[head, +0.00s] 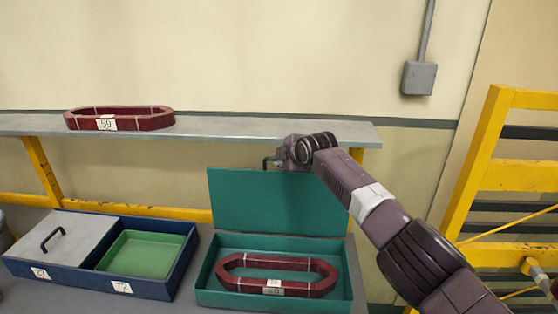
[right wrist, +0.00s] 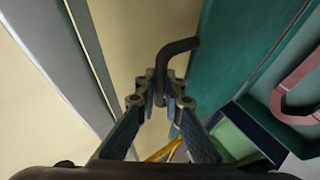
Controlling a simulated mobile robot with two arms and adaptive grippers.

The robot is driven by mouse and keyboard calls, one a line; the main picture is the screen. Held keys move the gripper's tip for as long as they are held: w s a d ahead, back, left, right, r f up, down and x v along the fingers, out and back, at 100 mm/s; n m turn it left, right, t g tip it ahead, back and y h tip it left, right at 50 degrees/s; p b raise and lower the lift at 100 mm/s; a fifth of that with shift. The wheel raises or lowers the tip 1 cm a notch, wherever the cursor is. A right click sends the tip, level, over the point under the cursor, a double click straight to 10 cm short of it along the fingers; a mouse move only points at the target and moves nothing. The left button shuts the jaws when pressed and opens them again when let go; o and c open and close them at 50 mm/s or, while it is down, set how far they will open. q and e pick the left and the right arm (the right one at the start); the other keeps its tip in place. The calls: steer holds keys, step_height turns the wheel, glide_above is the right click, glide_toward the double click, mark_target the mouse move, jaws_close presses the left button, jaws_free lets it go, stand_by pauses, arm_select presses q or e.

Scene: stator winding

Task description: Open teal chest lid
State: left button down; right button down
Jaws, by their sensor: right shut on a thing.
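The teal chest (head: 203,291) stands on the bench with its lid (head: 270,205) raised about upright at the back. A dark red coil (head: 318,285) with a label lies inside. The lid's bent dark handle (head: 268,161) is at its top edge and shows large in the right wrist view (right wrist: 172,52). My right gripper (head: 284,158) is at the lid's top edge, shut on the handle; its fingers (right wrist: 160,92) close around the bar. The lid's teal face (right wrist: 225,60) fills the middle right of the wrist view. My left gripper is not in view.
A grey shelf (head: 230,127) runs behind the lid, with another red coil (head: 120,119) on it at left. A blue box (head: 150,288) with a grey sliding cover (head: 70,245) and green tray (head: 140,256) stands left of the chest. A yellow frame (head: 480,160) stands at right.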

steer(key=c, duration=2.2)
jaws_free()
steer(key=shift+o, duration=0.9)
steer(key=shift+r, duration=0.2)
